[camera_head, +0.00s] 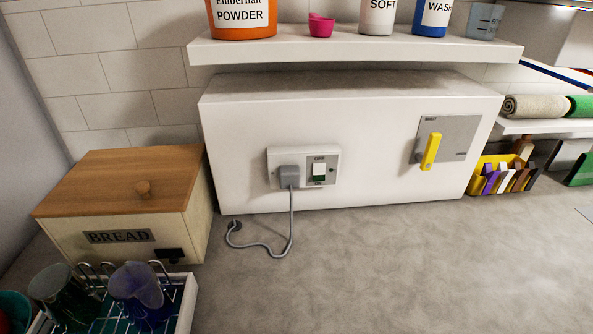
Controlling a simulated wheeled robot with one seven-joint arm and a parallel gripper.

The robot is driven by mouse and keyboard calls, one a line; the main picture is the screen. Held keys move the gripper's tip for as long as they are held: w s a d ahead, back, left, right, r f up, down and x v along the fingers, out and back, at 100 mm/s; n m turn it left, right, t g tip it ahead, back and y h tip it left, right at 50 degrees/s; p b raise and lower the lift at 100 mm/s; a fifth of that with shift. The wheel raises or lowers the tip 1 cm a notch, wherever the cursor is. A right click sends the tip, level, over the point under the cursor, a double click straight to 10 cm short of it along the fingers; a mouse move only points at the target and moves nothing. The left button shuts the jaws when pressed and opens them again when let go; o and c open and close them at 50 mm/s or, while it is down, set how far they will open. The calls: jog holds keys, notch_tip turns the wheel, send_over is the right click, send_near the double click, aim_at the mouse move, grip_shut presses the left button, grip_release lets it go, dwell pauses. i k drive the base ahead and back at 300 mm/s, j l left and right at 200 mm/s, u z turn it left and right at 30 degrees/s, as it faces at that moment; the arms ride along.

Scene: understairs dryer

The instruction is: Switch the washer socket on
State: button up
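A white socket plate (333,155) is on the front of a white boxed-in panel (240,185) in the middle of the view. A grey plug (289,176) sits in its left half, with a grey cable (291,215) running down onto the worktop. A small label above the switch is too small to read surely. I cannot tell whether the switch is on or off. My gripper is not in view.
A grey plate with a yellow lever handle (431,151) is further right on the panel. A shelf (350,52) with detergent containers overhangs it. A bread box (120,205) and a rack with cups (180,300) stand left. The worktop (400,260) in front is clear.

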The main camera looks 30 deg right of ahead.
aim_at(319, 169)
jog(key=i+j+z, duration=0.1)
jog(key=j+z, duration=0.15)
jog(key=z, duration=0.15)
jog(key=j+z, duration=0.35)
jog(key=i+l, duration=0.05)
jog(key=l, duration=0.05)
